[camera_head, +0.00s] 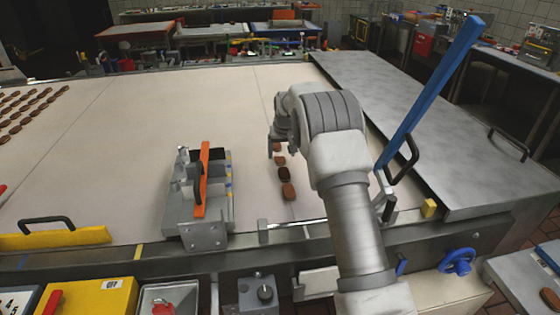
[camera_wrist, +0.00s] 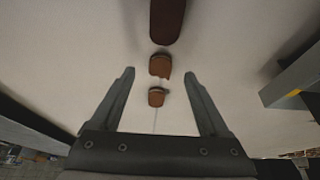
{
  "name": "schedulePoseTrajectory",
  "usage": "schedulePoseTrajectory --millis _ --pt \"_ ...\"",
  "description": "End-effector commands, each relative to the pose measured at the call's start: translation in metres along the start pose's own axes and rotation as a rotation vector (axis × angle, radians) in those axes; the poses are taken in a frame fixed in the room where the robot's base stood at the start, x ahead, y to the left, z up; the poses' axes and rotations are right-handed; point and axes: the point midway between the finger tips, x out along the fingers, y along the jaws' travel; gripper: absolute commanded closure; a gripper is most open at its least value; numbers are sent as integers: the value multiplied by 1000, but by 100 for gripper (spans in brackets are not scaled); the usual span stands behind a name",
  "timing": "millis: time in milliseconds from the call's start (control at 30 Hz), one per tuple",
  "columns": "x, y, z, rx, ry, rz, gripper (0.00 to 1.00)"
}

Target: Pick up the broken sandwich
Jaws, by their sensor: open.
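The broken sandwich lies in two brown pieces on the pale belt. In the wrist view the larger piece (camera_wrist: 160,66) has a jagged lower edge and sits level with the fingertips. The smaller piece (camera_wrist: 156,97) lies apart from it, further between the fingers. My gripper (camera_wrist: 159,74) is open and empty, with one finger on each side of the pieces. In the head view my gripper (camera_head: 281,150) hangs over the belt, and the pieces show near its fingers, one of them (camera_head: 280,160) just in front. Height above the belt is hard to tell.
Whole sandwiches (camera_head: 289,191) lie in line in front of the pieces on the belt (camera_head: 110,130). A metal fixture with an orange bar (camera_head: 203,180) stands to the left. A blue post (camera_head: 432,90) and steel cover (camera_head: 440,120) are right. Several sandwich rows are far left.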

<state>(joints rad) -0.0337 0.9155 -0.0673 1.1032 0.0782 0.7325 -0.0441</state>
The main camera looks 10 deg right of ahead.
Motion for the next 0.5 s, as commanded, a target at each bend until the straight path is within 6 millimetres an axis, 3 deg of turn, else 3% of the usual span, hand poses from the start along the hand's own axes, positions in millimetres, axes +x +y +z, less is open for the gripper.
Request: schedulePoseTrajectory --millis 200,500 --pt "28 -1 0 -1 0 0 21" --pt "32 -1 0 0 1 0 21"
